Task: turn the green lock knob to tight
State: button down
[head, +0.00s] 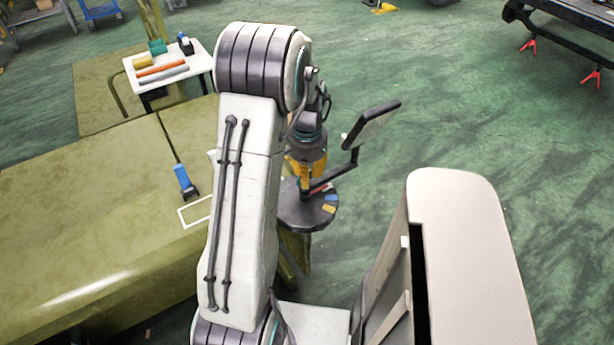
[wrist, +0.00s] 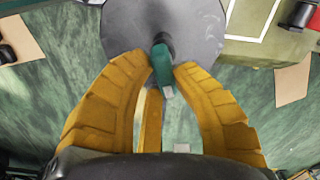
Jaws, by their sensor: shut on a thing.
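The green lock knob (wrist: 162,62) shows in the wrist view as a small bar with a paler lower end, in front of a round dark grey disc. My gripper (wrist: 163,72) has yellow fingers, whose tips are shut on the knob from both sides. In the head view my gripper (head: 305,178) points down over the round dark disc (head: 300,213). There I cannot make out the knob, hidden by the fingers. Any tight mark is not readable.
A dark flat panel (head: 372,126) on a bent arm stands just right of my gripper. An olive bench (head: 90,225) with a blue-handled tool (head: 185,181) lies at left. A white table (head: 198,62) with small items stands behind. Green floor at right is mostly open.

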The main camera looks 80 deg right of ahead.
jog(key=shift+a+f+m+b, duration=0.15)
jog(key=shift+m+b, duration=0.25)
jog(key=shift+m, duration=1.5)
jog(key=c, duration=1)
grip_release()
notch_tip(320, 180, up, 12)
jog(key=shift+r, duration=0.1)
